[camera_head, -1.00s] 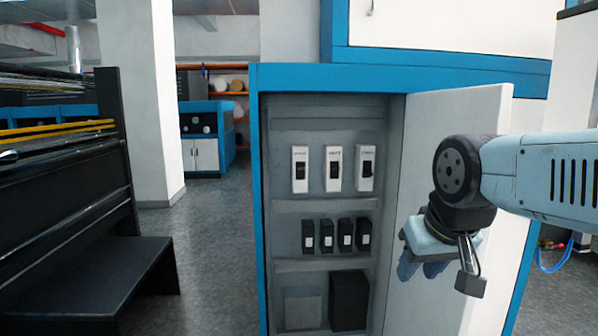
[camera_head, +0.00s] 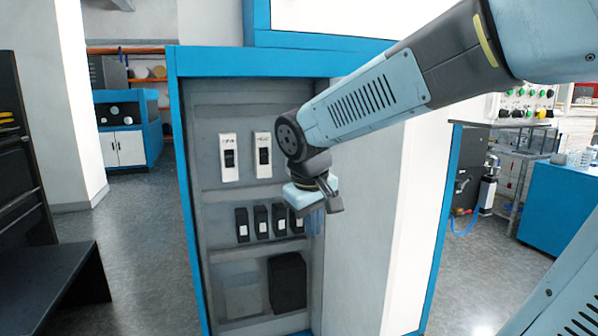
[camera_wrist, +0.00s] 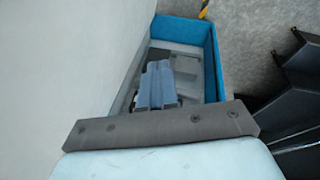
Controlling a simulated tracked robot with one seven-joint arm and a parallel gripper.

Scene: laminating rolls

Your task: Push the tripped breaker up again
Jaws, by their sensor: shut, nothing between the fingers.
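An open cabinet (camera_head: 172,150) with a blue frame and grey inside stands in the head view. Two white breakers with black levers show in its upper row, the left breaker (camera_head: 229,157) and the middle breaker (camera_head: 263,154). The right breaker is hidden behind my wrist. The levers are too small to tell which one is tripped. My gripper (camera_head: 313,222) is shut and empty, fingers pointing down, in front of the cabinet's right side and lower than the breakers. In the wrist view its fingers (camera_wrist: 157,85) are together above the cabinet's lower part.
A row of small black modules (camera_head: 260,222) sits below the breakers, partly covered by my gripper. A black box (camera_head: 287,283) is at the cabinet's bottom. The white door (camera_head: 365,230) stands open at right. A black bench (camera_head: 45,275) is at left; floor between is clear.

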